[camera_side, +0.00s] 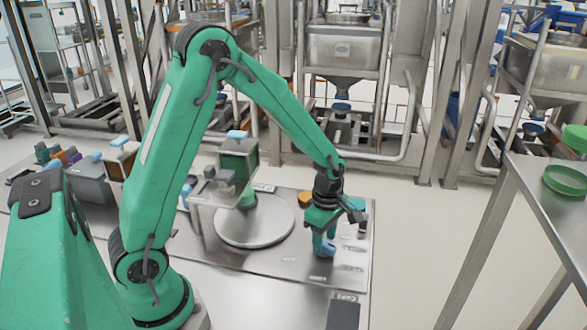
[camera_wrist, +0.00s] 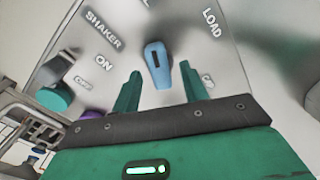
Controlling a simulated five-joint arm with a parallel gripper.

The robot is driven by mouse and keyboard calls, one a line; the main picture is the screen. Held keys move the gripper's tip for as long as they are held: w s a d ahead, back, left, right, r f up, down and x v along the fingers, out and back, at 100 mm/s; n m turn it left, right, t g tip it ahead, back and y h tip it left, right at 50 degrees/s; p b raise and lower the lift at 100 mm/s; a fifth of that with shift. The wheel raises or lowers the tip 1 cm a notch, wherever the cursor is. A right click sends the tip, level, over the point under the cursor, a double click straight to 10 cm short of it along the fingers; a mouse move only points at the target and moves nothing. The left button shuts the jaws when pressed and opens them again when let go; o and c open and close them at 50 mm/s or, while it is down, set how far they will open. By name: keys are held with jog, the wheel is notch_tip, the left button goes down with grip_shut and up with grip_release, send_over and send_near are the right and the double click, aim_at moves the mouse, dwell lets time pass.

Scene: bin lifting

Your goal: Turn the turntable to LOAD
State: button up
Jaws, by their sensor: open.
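A blue knob (camera_wrist: 157,65) with a dark slot line stands on the metal panel. The LOAD label (camera_wrist: 212,23) is up and to its right in the wrist view. My gripper (camera_wrist: 160,72) is open, its two green fingers either side of the knob's near end, with gaps showing. Whether they touch it lower down I cannot tell. In the side view my gripper (camera_side: 323,232) points down over the panel's right part, with the blue knob (camera_side: 326,250) at its fingertips. The round grey turntable (camera_side: 240,232) lies to its left.
SHAKER and ON labels (camera_wrist: 103,62) are left of the knob. A green round part (camera_wrist: 52,98) and a purple part (camera_wrist: 92,114) are at the wrist view's left. A green box (camera_side: 238,165) stands above the turntable. A metal table (camera_side: 540,175) is at far right.

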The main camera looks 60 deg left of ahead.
jog(key=shift+f, duration=0.15)
grip_shut()
jog(key=shift+m, duration=0.5)
jog(key=m, duration=1.1)
jog(key=shift+m, duration=0.3)
dwell(0.5)
